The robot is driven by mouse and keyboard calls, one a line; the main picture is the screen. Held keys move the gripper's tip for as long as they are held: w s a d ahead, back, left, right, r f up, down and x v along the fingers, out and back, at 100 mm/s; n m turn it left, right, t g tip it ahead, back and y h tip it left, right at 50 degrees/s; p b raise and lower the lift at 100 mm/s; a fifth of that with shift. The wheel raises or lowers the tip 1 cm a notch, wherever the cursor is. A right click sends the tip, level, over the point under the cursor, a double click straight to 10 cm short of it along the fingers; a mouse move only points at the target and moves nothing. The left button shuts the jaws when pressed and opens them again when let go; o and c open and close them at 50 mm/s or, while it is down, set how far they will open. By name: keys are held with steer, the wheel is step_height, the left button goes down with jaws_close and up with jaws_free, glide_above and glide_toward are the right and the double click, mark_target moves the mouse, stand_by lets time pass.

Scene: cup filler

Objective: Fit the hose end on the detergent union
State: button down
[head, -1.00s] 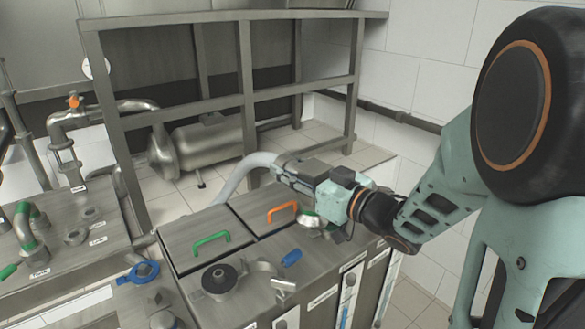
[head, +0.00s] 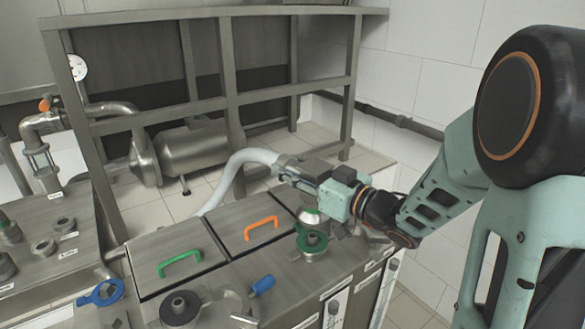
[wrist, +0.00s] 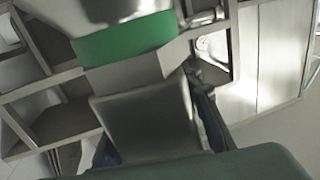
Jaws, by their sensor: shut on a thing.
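The pale hose (head: 240,168) arches from behind the cabinet to my gripper (head: 290,170). Its metal end (head: 310,214) points down below my gripper. My gripper is shut on a grey block of the hose end, between dark fingers in the wrist view; the hose end's green band (wrist: 125,42) shows beyond it. A union with a green ring and dark centre (head: 312,240) stands on the cabinet top just under the hose end. The two look close but apart; the exact gap is unclear. The labels are too small to read.
A dark-capped union (head: 180,308) and a blue handle (head: 262,285) are at the front left on the cabinet top. Lids with a green handle (head: 180,262) and an orange handle (head: 262,227) lie behind. A metal frame (head: 232,90) stands at the back.

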steer(key=shift+w, duration=0.1)
steer(key=shift+f+b, duration=1.75)
steer(key=shift+f, duration=0.2)
steer(key=shift+f+b, duration=1.2)
steer(key=shift+f, duration=0.35)
steer(key=c, duration=1.5)
jaws_free()
steer(key=shift+o, duration=1)
steer(key=v, duration=1.2)
steer(key=shift+d+r+p, duration=0.1)
steer(key=shift+r+p, duration=2.2)
steer(key=shift+r, duration=0.2)
